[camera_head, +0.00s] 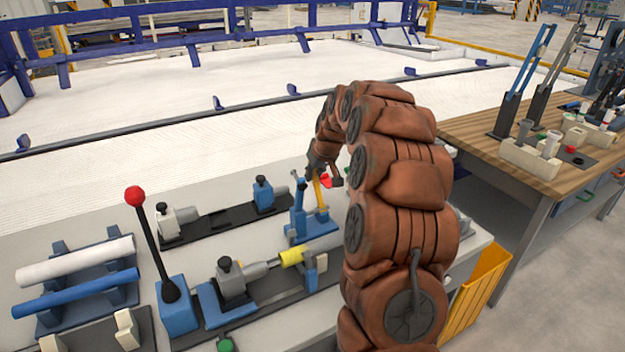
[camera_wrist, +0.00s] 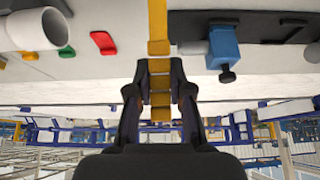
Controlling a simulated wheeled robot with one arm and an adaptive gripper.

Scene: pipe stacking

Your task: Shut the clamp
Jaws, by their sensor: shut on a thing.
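The clamp (camera_head: 299,221) is a blue fixture on the grey bench, with a yellow lever (camera_head: 320,194) standing up from it. My gripper (camera_head: 323,170) is at the upper end of this lever, partly hidden by its own links. In the wrist view my gripper (camera_wrist: 160,92) is shut on the ridged yellow lever (camera_wrist: 158,25), which passes between the two dark fingers. A grey pipe with a yellow band (camera_head: 292,257) lies beside the clamp's base. Whether the clamp's jaw touches the pipe cannot be told.
A red-knobbed lever (camera_head: 136,196) stands at the left front. White (camera_head: 75,261) and blue (camera_head: 75,292) pipes lie on a rack at far left. A blue block with a black knob (camera_head: 263,195) stands behind the clamp. A wooden table (camera_head: 480,131) is at right.

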